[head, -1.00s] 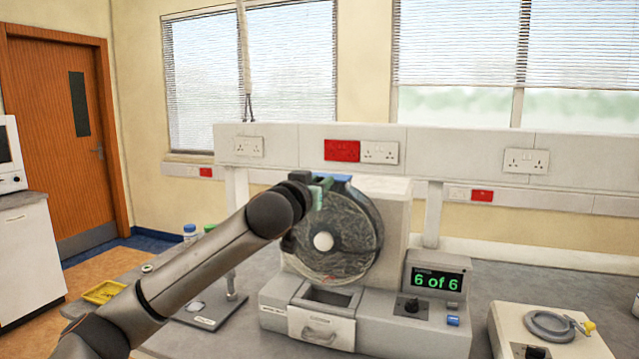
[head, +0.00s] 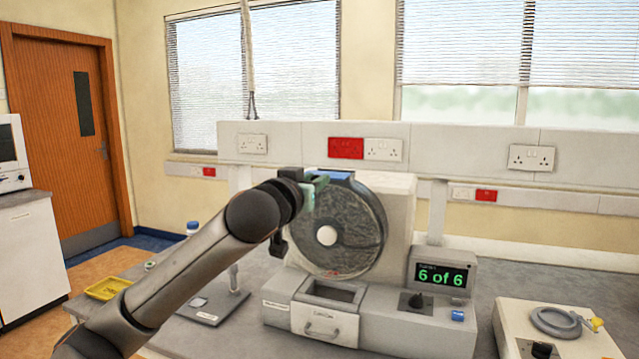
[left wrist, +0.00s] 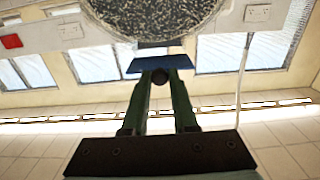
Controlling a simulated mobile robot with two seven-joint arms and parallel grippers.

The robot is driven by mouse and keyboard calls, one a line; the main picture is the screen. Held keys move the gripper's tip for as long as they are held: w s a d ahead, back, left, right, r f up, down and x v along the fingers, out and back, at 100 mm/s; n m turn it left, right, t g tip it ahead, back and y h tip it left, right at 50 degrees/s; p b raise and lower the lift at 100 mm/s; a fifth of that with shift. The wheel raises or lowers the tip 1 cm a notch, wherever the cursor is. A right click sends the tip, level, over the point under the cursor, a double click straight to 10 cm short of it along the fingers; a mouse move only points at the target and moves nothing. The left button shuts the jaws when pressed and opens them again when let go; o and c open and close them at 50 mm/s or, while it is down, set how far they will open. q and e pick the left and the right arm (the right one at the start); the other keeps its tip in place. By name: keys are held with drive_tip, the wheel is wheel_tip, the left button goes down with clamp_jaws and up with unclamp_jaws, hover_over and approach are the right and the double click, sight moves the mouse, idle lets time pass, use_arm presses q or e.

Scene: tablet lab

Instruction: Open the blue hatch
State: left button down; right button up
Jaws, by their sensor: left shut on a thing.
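The tablet machine has a round drum window (head: 340,255) with a pale hub, full of speckled material. The blue hatch (head: 338,176) is on top of the drum; in the left wrist view it is a blue plate (left wrist: 158,64) just under the drum's edge. My left gripper (head: 317,183) is at the hatch's left side. In the left wrist view its green fingers (left wrist: 160,80) are shut on a small dark knob (left wrist: 160,75) at the hatch. I cannot tell whether the hatch is lifted. My right gripper is not in view.
A handled drawer (head: 324,326) is below the drum. A yellow tray (head: 108,287) lies left, and a device with a coiled grey tube (head: 556,322) stands right.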

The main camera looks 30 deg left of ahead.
use_arm(q)
drive_tip(key=shift+s, duration=0.1)
drive_tip(key=c, duration=0.7)
unclamp_jaws()
drive_tip(key=shift+c, duration=0.2)
drive_tip(key=b+v, duration=0.2)
drive_tip(key=v, duration=1)
drive_tip(key=shift+s, duration=0.25)
drive_tip(key=shift+f, duration=0.1)
